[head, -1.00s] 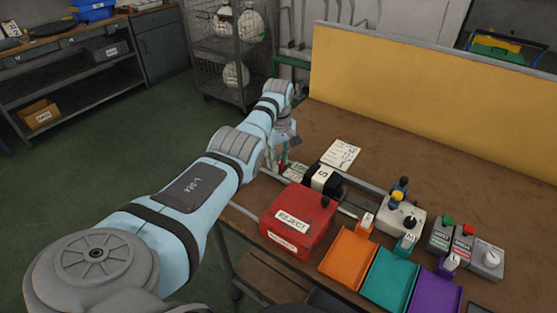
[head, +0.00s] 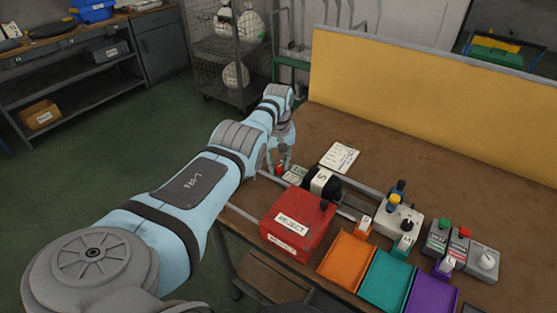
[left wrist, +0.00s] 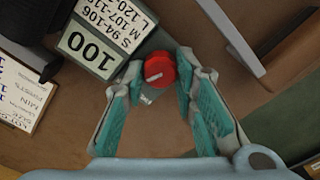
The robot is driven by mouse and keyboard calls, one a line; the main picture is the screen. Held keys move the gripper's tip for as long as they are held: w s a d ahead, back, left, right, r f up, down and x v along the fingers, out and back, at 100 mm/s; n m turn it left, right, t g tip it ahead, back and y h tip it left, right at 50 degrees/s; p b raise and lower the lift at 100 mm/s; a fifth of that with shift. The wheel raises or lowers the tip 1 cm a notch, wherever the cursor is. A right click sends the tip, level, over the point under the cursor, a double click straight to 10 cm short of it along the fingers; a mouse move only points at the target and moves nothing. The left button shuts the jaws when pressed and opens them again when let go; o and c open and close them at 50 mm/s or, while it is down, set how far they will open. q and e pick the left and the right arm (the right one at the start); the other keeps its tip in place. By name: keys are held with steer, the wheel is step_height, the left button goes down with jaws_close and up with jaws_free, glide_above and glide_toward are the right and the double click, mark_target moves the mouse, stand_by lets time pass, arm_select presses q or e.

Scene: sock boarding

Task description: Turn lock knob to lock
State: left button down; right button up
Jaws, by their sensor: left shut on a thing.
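The lock knob (left wrist: 158,71) is a round red knob with a pale mark on its face, upper middle in the left wrist view. My left gripper (left wrist: 160,78) has its teal-padded fingertips on either side of the knob and is shut on it. In the head view my left gripper (head: 279,165) is at the far left end of the rails, with a bit of red showing at its tips. A size label reading 100 (left wrist: 90,52) stands beside the knob. My right gripper is not in view.
A black form marked S (head: 322,182) stands right of the gripper, near a red REJECT box (head: 297,222). Orange (head: 346,258), teal (head: 389,278) and purple (head: 432,294) trays lie at the front right. A paper sheet (head: 339,157) lies behind on the brown table.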

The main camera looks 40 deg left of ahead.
mark_target(278, 165)
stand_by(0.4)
arm_select(q)
steer(key=c, duration=1.3)
jaws_free()
steer(key=shift+a, duration=0.1)
step_height(278, 165, up, 8)
steer(key=shift+c, duration=0.3)
